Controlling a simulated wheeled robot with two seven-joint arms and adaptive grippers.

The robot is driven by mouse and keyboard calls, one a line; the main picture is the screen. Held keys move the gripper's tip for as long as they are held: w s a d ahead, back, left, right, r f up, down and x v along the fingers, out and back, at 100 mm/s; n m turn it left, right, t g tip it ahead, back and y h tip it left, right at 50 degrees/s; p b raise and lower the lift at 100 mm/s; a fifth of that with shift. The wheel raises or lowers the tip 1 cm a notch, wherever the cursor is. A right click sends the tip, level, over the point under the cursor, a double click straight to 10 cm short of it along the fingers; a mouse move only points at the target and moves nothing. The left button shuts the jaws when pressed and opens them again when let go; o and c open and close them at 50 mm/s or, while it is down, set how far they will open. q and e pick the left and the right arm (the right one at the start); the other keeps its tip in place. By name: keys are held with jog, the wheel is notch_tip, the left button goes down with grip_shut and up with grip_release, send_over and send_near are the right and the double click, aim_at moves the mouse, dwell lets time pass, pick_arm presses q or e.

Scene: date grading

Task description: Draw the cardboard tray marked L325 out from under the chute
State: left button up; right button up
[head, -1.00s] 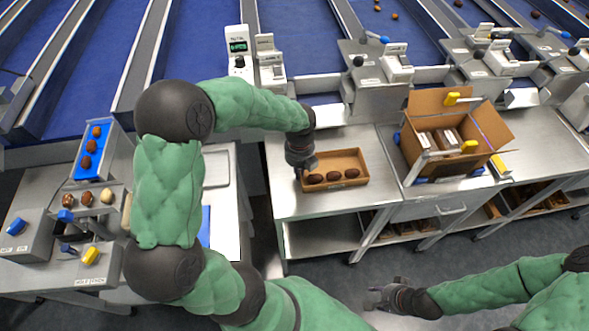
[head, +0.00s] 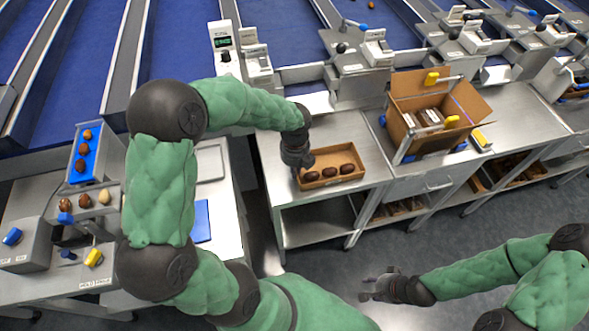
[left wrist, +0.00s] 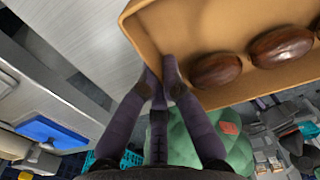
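A shallow brown cardboard tray (head: 348,146) with several dark dates in it stands on the steel table at centre; its marking is too small to read. It also shows in the left wrist view (left wrist: 215,22). My left gripper (head: 301,176) is at the tray's near left corner. In the left wrist view its fingertips (left wrist: 161,72) are close together, on either side of the tray wall. My right gripper (head: 368,289) hangs over the floor at the lower right, away from the table, with its fingers apart and empty.
The metal chute (head: 358,62) stands behind the tray. An open carton (head: 466,101) with boxes sits on the table to the right. A scale-like unit with a green display (head: 224,42) is at the back left. Bare steel (head: 287,132) lies around the tray.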

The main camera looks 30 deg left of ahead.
pick_arm(q)
jog(key=o, duration=0.5)
jog(key=shift+c, duration=0.2)
notch_tip(320, 180, up, 12)
dwell(0.7)
